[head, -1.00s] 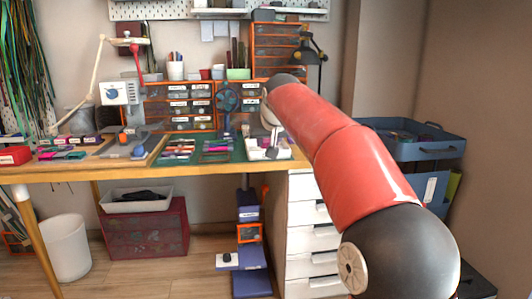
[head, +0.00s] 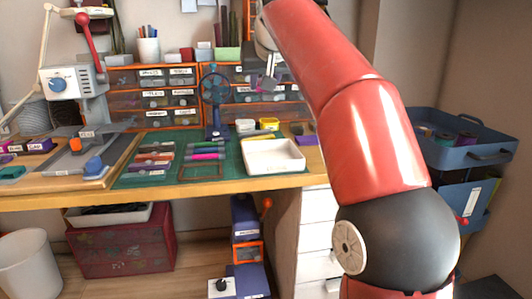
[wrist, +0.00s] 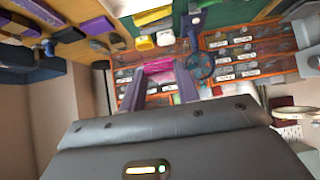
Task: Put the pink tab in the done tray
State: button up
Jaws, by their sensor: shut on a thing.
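A pink piece (wrist: 160,65), which looks like the pink tab, shows between the fingertips of my gripper (wrist: 168,80) in the wrist view. My gripper is shut on it. In the head view my gripper (head: 267,82) is raised in front of the drawers, and the tab cannot be made out there. A white open tray (head: 274,168), seemingly the done tray, sits at the right of the green mat, below my gripper in the picture. Its floor looks empty. No label on it is readable.
A blue fan (head: 216,105) stands left of the white tray. A yellow box (head: 269,124) is behind it. Colored strips (head: 153,157) and a small frame (head: 200,172) lie on the mat. Orange drawers (head: 155,97) line the back. A blue cart (head: 455,140) stands at right.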

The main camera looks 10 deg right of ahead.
aim_at(265, 172)
notch_tip(265, 172, down, 20)
jog(key=b, duration=0.8)
jog(key=shift+b, duration=0.3)
jog(key=shift+f, duration=0.4)
jog(key=o, duration=0.9)
jog(key=shift+c, duration=0.2)
jog(key=shift+r, duration=0.2)
jog(key=shift+s+r, duration=0.2)
jog(key=p+v, duration=0.1)
jog(key=v, duration=1)
jog(key=shift+r+p, duration=0.4)
jog(key=shift+r, duration=0.05)
jog(key=shift+s+f, duration=0.1)
jog(key=shift+s, duration=0.1)
